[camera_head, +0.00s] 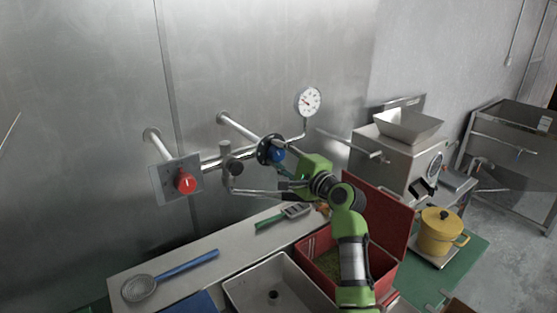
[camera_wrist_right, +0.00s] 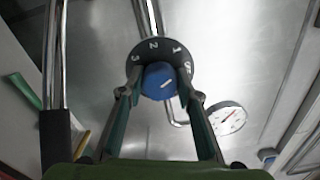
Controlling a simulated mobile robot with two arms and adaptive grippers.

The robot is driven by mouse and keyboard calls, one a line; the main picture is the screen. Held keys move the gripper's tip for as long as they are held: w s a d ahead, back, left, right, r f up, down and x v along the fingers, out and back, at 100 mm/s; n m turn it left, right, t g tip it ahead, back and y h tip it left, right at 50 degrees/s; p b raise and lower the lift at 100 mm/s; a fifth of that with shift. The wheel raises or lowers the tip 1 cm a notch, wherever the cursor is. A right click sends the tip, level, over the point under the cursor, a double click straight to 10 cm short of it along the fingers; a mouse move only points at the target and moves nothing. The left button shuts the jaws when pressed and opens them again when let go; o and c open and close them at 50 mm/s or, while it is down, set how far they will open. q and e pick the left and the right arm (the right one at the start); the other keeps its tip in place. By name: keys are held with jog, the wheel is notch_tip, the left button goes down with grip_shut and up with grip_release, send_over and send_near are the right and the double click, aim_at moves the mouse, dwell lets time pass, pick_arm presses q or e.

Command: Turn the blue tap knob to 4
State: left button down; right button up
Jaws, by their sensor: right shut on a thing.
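The blue tap knob (camera_head: 277,155) sits on a black round dial on the wall piping. It also shows in the right wrist view (camera_wrist_right: 158,80), between the fingers, with a short white mark on its face. The black dial (camera_wrist_right: 150,53) behind it shows the numbers 1, 2 and 3; the rest of its scale is hidden or hard to read. My right gripper (camera_wrist_right: 159,84) is shut on the knob, one finger on each side. In the head view my right gripper (camera_head: 286,164) reaches it from the right. My left gripper is out of view.
A red knob (camera_head: 185,183) is on a grey plate to the left. A pressure gauge (camera_head: 308,101) stands above right of the blue knob. Pipes and a spout run beside it. Below are a shelf with a strainer (camera_head: 139,288), a sink and a red box (camera_head: 383,216). A yellow pot (camera_head: 438,233) is at right.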

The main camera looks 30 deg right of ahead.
jog(key=n+b, duration=0.1)
jog(key=n, duration=0.2)
jog(key=shift+f+n+b, duration=0.15)
jog(key=shift+n+b, duration=0.15)
jog(key=shift+n, duration=0.1)
jog(key=n+b, duration=0.1)
jog(key=n, duration=0.2)
jog(key=shift+n, duration=0.3)
jog(key=n+b, duration=0.1)
jog(key=n, duration=0.2)
jog(key=shift+n+b, duration=0.4)
jog(key=n, duration=0.3)
jog(key=shift+n+b, duration=0.3)
jog(key=shift+b, duration=0.1)
jog(key=n, duration=0.3)
jog(key=shift+n, duration=0.3)
jog(key=n, duration=0.2)
jog(key=shift+n, duration=0.3)
jog(key=n, duration=0.3)
jog(key=shift+d+r+n, duration=0.1)
jog(key=shift+r+n, duration=0.1)
jog(key=shift+n, duration=0.1)
jog(key=shift+n+p, duration=0.4)
jog(key=shift+n, duration=1)
